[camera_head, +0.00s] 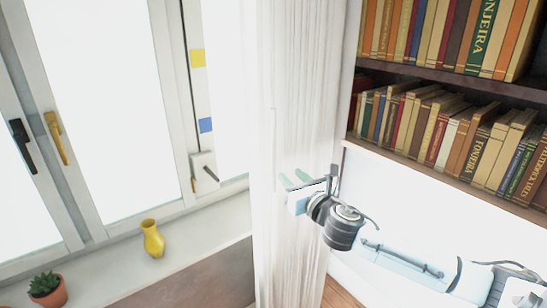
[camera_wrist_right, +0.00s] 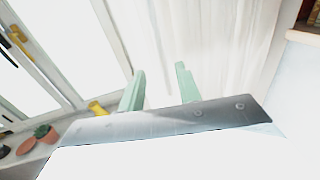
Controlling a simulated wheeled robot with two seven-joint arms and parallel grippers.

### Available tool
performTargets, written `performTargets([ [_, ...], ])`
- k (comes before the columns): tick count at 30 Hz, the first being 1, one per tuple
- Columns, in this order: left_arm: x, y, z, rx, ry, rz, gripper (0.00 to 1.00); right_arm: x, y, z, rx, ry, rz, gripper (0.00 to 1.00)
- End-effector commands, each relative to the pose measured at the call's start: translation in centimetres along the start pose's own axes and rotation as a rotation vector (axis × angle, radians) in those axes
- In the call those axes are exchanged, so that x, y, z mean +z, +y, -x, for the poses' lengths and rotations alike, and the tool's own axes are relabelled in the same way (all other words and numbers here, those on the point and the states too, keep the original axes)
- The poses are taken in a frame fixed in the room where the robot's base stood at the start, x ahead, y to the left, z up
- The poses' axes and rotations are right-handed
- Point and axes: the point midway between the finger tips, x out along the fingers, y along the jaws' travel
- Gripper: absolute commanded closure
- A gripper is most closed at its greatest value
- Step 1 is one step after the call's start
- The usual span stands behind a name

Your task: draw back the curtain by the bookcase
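The white curtain (camera_head: 298,85) hangs in long vertical folds between the window and the bookcase. It also fills the upper middle of the right wrist view (camera_wrist_right: 225,45). My right gripper (camera_head: 293,180) is in front of the curtain, at about the height of the window's lower part. Its two pale green fingers point at the cloth and stand apart in the right wrist view (camera_wrist_right: 158,80), with no bunched cloth visible between them. I cannot tell whether the fingertips touch the curtain. The bookcase (camera_head: 450,85) stands to the right of the curtain, full of books. My left gripper is not in view.
The bright window (camera_head: 95,100) is at the left. A yellow vase (camera_head: 152,240) and a potted plant (camera_head: 47,289) stand on the sill (camera_head: 200,220) below it. The bookcase's lower shelf edge (camera_head: 440,180) runs above and right of my right arm.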

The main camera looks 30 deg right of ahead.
Motion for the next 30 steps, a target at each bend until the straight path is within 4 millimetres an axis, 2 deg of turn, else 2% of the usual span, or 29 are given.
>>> performTargets([
  [6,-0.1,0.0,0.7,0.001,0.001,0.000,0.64,0.2,0.0,-4.1,-0.001,-0.002,-0.004,0.66],
  [15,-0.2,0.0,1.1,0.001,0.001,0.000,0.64,0.1,0.1,-9.0,0.000,0.000,-0.006,0.66],
  [22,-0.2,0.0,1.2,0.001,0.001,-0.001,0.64,0.0,0.0,-11.0,0.000,0.001,-0.005,0.66],
  [30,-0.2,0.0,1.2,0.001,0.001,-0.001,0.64,-0.1,0.1,-11.4,0.002,0.001,-0.004,0.66],
])
